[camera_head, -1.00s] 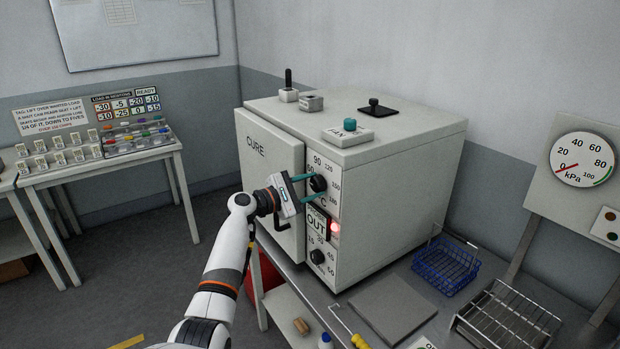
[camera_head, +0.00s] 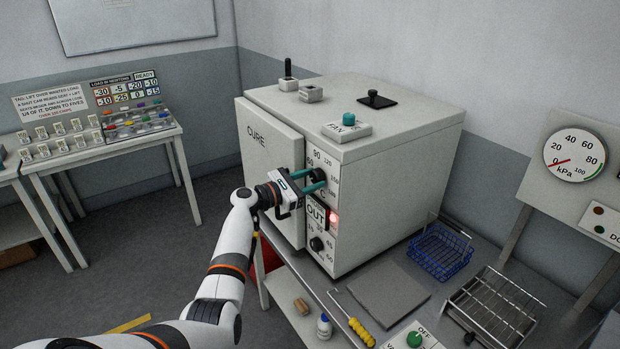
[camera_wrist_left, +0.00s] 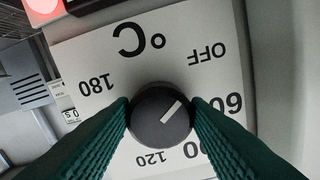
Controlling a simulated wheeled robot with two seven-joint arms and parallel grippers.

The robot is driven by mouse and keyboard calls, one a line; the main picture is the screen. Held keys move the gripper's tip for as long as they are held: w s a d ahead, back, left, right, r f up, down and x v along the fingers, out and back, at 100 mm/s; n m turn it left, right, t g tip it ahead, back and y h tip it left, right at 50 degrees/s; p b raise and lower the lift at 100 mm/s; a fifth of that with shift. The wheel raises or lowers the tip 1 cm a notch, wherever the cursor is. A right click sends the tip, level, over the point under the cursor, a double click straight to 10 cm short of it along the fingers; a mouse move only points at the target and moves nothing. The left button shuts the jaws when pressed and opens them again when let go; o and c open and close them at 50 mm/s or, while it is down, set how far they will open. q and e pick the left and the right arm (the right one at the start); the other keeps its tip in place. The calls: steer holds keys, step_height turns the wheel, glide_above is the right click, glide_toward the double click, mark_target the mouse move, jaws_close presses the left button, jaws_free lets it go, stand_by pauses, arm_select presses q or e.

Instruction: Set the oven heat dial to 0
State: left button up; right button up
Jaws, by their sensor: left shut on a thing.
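The black oven heat dial (camera_head: 319,174) sits on the front panel of the grey CURE oven (camera_head: 385,160). My left gripper (camera_head: 317,181) is shut on it, with one teal finger on each side. In the left wrist view the dial (camera_wrist_left: 158,117) is between the finger pads, and its white pointer line slants up and right, between OFF and 60 and nearer OFF. The dial's scale shows OFF, 60, 120, 180 and °C; part of it is hidden by the fingers. The right gripper is not in view.
Below the heat dial are a lit red lamp (camera_head: 333,217), an OUT sign (camera_head: 316,212) and a second dial (camera_head: 316,244). A blue wire basket (camera_head: 440,251) and a metal rack (camera_head: 495,308) stand on the bench to the right. A yellow-handled tool (camera_head: 360,332) lies in front.

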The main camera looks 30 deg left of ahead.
arm_select(q)
steer(key=shift+f, duration=0.1)
steer(key=o, duration=1)
steer(key=shift+c, duration=0.2)
steer(key=shift+s+a, duration=0.15)
steer(key=shift+s, duration=0.15)
steer(key=b+v, duration=0.4)
steer(key=v, duration=0.7)
steer(key=shift+s, duration=0.15)
steer(key=shift+a, duration=0.1)
